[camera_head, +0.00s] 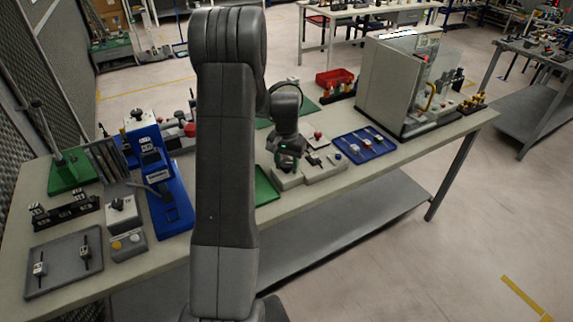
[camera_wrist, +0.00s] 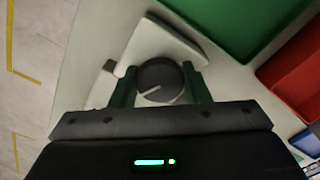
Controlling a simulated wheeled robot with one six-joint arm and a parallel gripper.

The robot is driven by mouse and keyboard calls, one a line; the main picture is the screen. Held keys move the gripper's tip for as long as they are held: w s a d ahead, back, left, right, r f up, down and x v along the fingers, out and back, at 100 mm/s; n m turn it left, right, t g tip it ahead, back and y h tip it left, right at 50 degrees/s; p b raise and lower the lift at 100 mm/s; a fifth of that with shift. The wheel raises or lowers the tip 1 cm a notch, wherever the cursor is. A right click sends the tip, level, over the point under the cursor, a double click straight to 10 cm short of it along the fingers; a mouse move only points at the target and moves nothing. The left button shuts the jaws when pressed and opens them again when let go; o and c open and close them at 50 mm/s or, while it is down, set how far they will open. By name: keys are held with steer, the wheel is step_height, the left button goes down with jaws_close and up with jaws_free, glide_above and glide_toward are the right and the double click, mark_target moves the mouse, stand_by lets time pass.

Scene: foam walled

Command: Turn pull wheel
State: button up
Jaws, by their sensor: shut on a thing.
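The pull wheel (camera_wrist: 160,81) is a dark round knob with a pale line on its face, in the middle of the wrist view. It sits on a light grey block (camera_wrist: 150,47), which also shows on the bench in the head view (camera_head: 288,181). My gripper (camera_wrist: 160,84) has its two green fingers on either side of the wheel, shut on it. In the head view my gripper (camera_head: 287,160) is low over the block, and the wheel is hidden beneath it.
A blue tray (camera_head: 379,153) with small tools lies to the right of my gripper. A green tray (camera_head: 266,186) lies to its left. A large grey enclosure (camera_head: 383,88) stands farther right. A red bin (camera_head: 334,77) is behind. The bench's front edge is close.

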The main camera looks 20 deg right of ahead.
mark_target(286, 164)
steer(key=o, duration=1)
steer(key=shift+c, duration=0.2)
steer(key=shift+r, duration=0.1)
step_height(286, 164, up, 14)
steer(key=b, duration=0.1)
steer(key=shift+b, duration=0.4)
steer(key=shift+f, duration=0.2)
step_height(286, 164, down, 14)
steer(key=shift+r+p, duration=0.1)
steer(key=shift+p, duration=0.9)
steer(key=shift+n, duration=0.5)
